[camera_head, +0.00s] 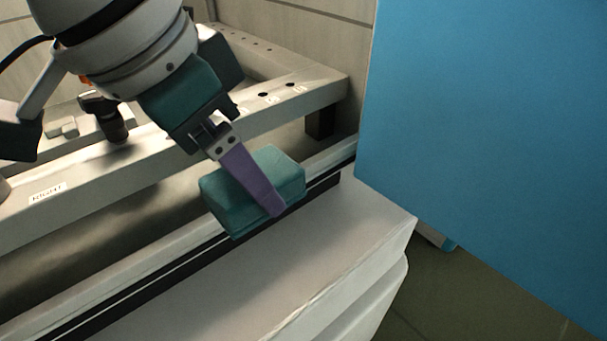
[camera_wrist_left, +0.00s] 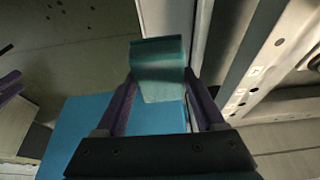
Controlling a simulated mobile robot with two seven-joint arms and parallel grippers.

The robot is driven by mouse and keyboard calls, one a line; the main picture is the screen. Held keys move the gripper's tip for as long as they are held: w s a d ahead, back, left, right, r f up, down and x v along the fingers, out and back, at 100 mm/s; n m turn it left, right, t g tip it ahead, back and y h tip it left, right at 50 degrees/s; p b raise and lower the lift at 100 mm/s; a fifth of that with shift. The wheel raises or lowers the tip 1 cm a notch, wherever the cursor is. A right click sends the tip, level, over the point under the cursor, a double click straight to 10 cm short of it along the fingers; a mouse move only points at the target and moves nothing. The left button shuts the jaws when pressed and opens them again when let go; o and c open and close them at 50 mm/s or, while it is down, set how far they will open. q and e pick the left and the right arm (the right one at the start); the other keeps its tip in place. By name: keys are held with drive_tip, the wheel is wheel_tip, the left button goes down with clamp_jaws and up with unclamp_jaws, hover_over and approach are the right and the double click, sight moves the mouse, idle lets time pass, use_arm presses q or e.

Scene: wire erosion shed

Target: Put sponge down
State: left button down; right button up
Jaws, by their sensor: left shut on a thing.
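The sponge (camera_head: 228,206) is a teal block in the middle of the head view. My left gripper (camera_head: 272,208) is shut on it, with one purple finger lying across its near side. The sponge is over the black-edged rail at the front of the machine frame; I cannot tell whether it touches anything below. In the left wrist view the sponge (camera_wrist_left: 160,80) sits between the two purple fingers (camera_wrist_left: 158,92).
A large blue panel (camera_head: 490,130) stands at the right. A white ledge (camera_head: 300,255) with clear room lies in front of the rail. A light frame (camera_head: 290,100) with holes and a label reading RIGHT runs behind. Dark floor (camera_head: 460,300) shows at the lower right.

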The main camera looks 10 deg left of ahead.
use_arm(q)
wheel_tip(320, 180, down, 18)
drive_tip(key=b, duration=0.5)
drive_tip(key=shift+s+r, duration=0.1)
drive_tip(key=shift+f+b, duration=0.75)
drive_tip(key=shift+f, duration=1.4)
drive_tip(key=shift+f, duration=0.1)
drive_tip(key=shift+f, duration=0.15)
unclamp_jaws()
